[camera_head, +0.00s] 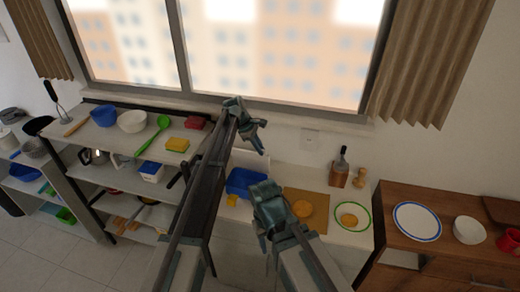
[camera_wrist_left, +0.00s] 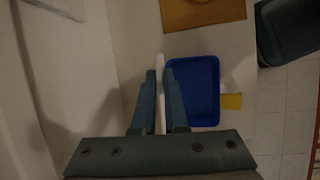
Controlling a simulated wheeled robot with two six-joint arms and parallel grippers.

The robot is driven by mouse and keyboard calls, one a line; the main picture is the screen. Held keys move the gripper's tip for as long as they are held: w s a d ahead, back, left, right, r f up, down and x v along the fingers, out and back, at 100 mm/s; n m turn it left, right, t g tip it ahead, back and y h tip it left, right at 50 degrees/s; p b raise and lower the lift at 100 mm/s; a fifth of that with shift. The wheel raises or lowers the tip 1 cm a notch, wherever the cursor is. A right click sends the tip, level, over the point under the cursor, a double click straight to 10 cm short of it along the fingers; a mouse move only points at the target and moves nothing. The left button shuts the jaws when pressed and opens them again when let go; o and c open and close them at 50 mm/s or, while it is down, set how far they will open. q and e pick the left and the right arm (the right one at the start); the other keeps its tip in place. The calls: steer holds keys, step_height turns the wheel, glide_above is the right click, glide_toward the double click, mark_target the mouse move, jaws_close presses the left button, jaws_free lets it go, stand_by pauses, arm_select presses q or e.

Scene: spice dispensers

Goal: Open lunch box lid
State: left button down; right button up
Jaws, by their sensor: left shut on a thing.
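The lunch box (camera_head: 245,182) is a blue open-topped tray on the counter; in the left wrist view its blue inside (camera_wrist_left: 198,90) shows. Its white lid (camera_head: 250,160) stands up at the box's back edge in the head view. In the left wrist view the lid (camera_wrist_left: 159,75) is seen edge-on as a thin white strip beside the box. My left gripper (camera_head: 259,139) is above the back of the box, shut on the lid with a finger on each side. My right gripper (camera_head: 266,217) is in front of the box, apart from it; its finger opening is unclear.
A brown board (camera_head: 306,206) with a round orange-brown item lies right of the box, then a green-rimmed plate (camera_head: 352,224). A yellow piece (camera_wrist_left: 231,101) lies beside the box. A shelf (camera_head: 103,138) with bowls stands left; the window wall is close behind.

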stand_by(0.5)
arm_select(q)
steer(key=c, duration=0.9)
jaws_free()
steer(key=shift+c, duration=0.2)
steer(key=shift+r, duration=0.15)
steer(key=p+v, duration=1.2)
steer(key=v, duration=0.1)
steer(key=shift+a+r, duration=0.2)
steer(key=shift+s, duration=0.1)
